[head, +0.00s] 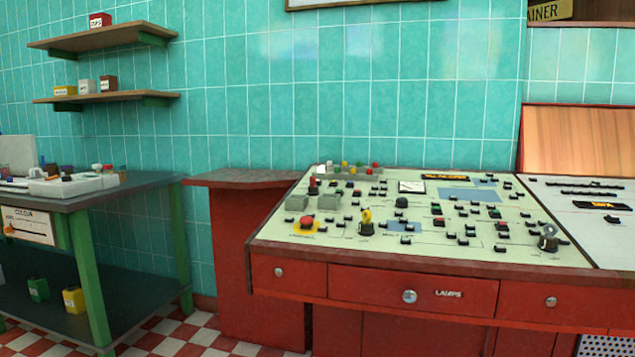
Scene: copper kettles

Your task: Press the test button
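A pale green control panel (430,245) slopes on top of a red cabinet and carries many small black switches and labels. A red mushroom button (307,222) sits on a yellow square at its left front. A yellow-topped black knob (367,222) stands to the right of it. A red-topped lever (313,187) is at the back left. Labels are too small to read, so I cannot tell which control is the test button. Neither of my grippers is in view.
A green-legged workbench (100,195) with a dark top stands at the left. Two wooden shelves (105,97) hang above it. The red cabinet has a drawer marked LAMPS (412,295). A checkered floor (185,335) shows between bench and cabinet.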

